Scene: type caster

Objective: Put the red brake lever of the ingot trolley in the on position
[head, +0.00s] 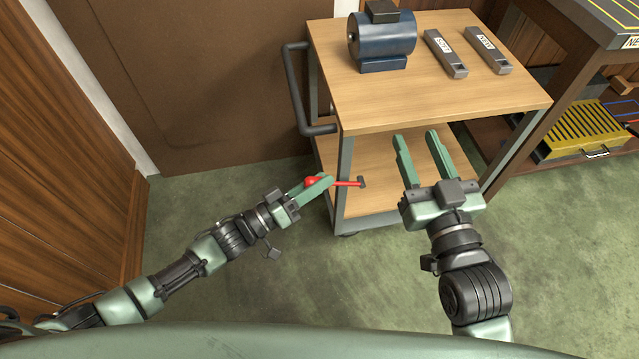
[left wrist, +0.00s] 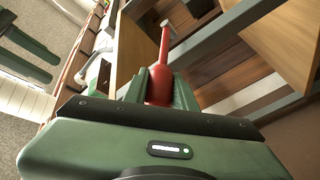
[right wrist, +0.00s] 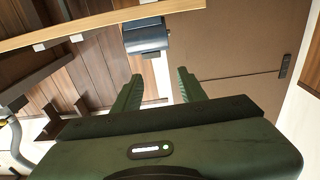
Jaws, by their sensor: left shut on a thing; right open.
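The red brake lever (head: 346,184) sticks out sideways from a dark pivot at the front left post of the ingot trolley (head: 440,92). Its round red end lies between the fingers of my left gripper (head: 318,187), which is shut on it. The left wrist view shows the red lever (left wrist: 161,75) running up from between the fingers toward its grey pivot. My right gripper (head: 418,140) is open and empty in front of the trolley, between its two shelves in the head view. The right wrist view shows its two fingers (right wrist: 158,90) apart with nothing between.
A blue motor (head: 383,42) and two grey ingots (head: 446,54) (head: 488,50) lie on the trolley's top. A dark push handle (head: 297,90) is on its left side. A workbench (head: 590,20) with a yellow slotted box (head: 582,130) below stands at right. The green floor in front is clear.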

